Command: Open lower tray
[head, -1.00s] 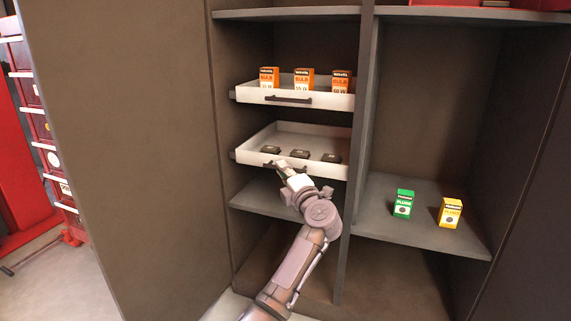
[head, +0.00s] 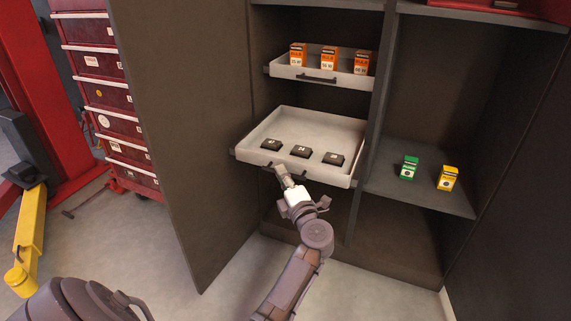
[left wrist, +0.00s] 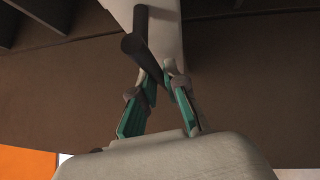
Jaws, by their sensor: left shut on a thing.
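The white lower tray (head: 322,129) sticks out of the cabinet in the head view, with three small dark boxes (head: 300,151) lying flat in it. My left gripper (head: 281,172) is at the tray's front. It is shut on the tray's dark handle, which shows as a bar (left wrist: 141,48) running between the fingers in the left wrist view (left wrist: 164,82). The fingers hide part of the handle. My right gripper is not in view.
The upper tray (head: 345,79) holds three orange bulb boxes (head: 329,59). A green box (head: 408,167) and a yellow box (head: 447,178) stand on the right shelf (head: 420,196). The open cabinet door (head: 190,130) stands left of my left arm. Floor in front is clear.

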